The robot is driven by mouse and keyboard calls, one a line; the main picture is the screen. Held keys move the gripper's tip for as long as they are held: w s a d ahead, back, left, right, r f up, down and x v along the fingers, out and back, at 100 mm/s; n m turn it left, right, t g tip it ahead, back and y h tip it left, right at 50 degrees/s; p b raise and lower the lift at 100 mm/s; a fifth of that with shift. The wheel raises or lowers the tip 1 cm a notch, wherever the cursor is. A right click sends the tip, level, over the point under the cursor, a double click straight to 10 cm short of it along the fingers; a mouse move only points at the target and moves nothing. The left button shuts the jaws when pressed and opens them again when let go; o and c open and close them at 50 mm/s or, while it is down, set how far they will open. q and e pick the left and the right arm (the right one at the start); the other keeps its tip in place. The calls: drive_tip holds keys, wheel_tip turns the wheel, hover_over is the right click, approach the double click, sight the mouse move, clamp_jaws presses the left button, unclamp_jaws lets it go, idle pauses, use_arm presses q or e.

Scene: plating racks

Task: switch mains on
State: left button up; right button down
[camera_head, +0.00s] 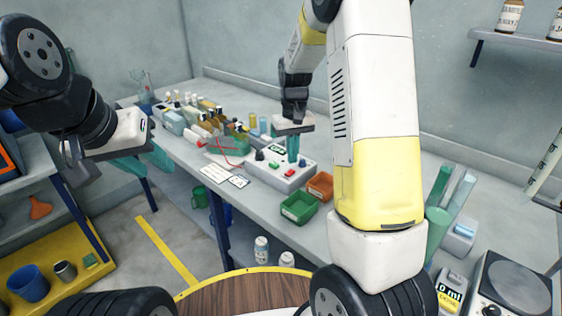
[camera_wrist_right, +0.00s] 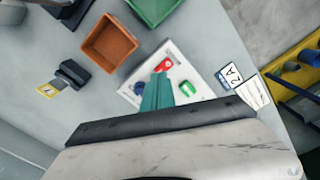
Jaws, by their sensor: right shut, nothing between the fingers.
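The white power supply box (camera_head: 283,172) stands on the bench, with a red switch (camera_head: 290,172), a green display (camera_head: 278,150) and dark knobs. My right gripper (camera_head: 293,158) hangs above the box with its teal fingers shut and empty. In the right wrist view the box (camera_wrist_right: 205,72) lies beyond the closed fingers (camera_wrist_right: 162,78). Their tips overlap the box face close to the red switch (camera_wrist_right: 165,65); I cannot tell whether they touch it. The switch's position is too small to tell. My left gripper (camera_head: 146,164) is off the bench at the left, its teal fingers apart and empty.
A green bin (camera_head: 299,207) and an orange bin (camera_head: 320,186) sit beside the box. Cards (camera_head: 238,181) lie to its left. Several bottles (camera_head: 205,122) and red wires (camera_head: 226,150) are behind at left. A scale (camera_head: 512,288) stands at right.

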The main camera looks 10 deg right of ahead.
sight(292, 171)
drive_tip(key=shift+r, duration=2)
drive_tip(key=s+r+t+y, duration=0.2)
drive_tip(key=s+r+t, duration=0.1)
drive_tip(key=s+r, duration=0.75)
drive_tip(key=s+a+r+m+t, duration=0.1)
drive_tip(key=s+a+r+t, duration=0.1)
drive_tip(key=s, duration=1.1)
drive_tip(key=shift+s+r+t, duration=0.25)
drive_tip(key=shift+s+t, duration=0.15)
drive_tip(key=shift+t, duration=0.2)
drive_tip(key=shift+a, duration=0.1)
